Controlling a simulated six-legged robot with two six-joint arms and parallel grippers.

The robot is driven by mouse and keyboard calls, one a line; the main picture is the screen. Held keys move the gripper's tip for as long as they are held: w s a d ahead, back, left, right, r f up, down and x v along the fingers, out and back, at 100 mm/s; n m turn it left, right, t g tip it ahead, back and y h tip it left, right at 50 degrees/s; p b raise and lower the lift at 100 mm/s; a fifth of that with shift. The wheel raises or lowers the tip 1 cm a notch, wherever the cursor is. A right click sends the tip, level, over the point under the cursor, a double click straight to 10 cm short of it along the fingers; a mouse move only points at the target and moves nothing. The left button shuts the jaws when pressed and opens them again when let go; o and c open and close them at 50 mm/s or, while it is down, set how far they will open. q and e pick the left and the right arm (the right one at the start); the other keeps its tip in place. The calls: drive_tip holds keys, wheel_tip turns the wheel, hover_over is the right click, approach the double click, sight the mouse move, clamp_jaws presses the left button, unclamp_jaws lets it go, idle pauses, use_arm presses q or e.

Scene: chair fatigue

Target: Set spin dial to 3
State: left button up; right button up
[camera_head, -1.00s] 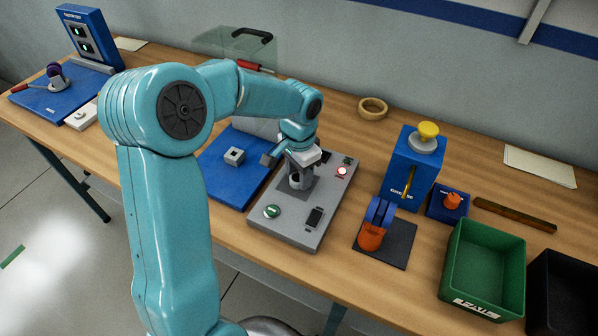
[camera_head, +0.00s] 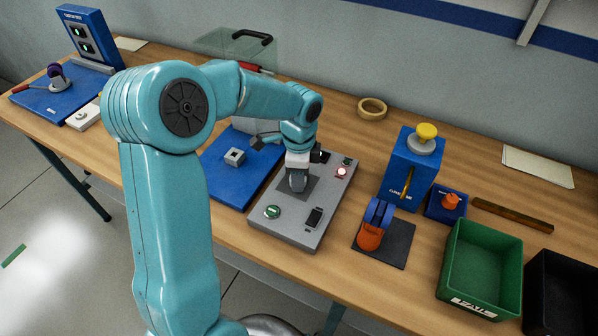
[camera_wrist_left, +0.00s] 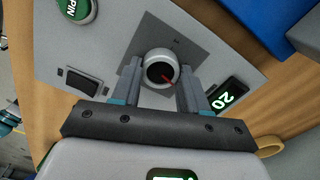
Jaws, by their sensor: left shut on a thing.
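The spin dial (camera_wrist_left: 160,70) is a round pale knob with a dark face and a red pointer, on a dark square plate (camera_wrist_left: 187,38) in the left wrist view. The pointer slants down and right in that view; I see no readable scale numbers. My left gripper (camera_wrist_left: 160,74) has one finger on each side of the knob and is shut on it. In the head view my left gripper (camera_head: 297,182) points down at the grey panel (camera_head: 285,232) and hides the dial. My right gripper is not in view.
The panel carries a green SPIN button (camera_wrist_left: 78,8), a rocker switch (camera_wrist_left: 82,80) and a display reading 20 (camera_wrist_left: 228,98). A red lamp (camera_head: 341,172) glows on it. A blue plate (camera_head: 222,178) lies left; a blue device (camera_head: 411,170) and green bin (camera_head: 482,270) stand right.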

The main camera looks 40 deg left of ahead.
use_arm(q)
drive_tip(key=shift+r+m, duration=0.15)
drive_tip(key=shift+m, duration=1.45)
drive_tip(key=o, duration=1.1)
drive_tip(key=shift+c, duration=0.2)
wheel_tip(320, 180, up, 16)
drive_tip(key=shift+s+r, duration=0.1)
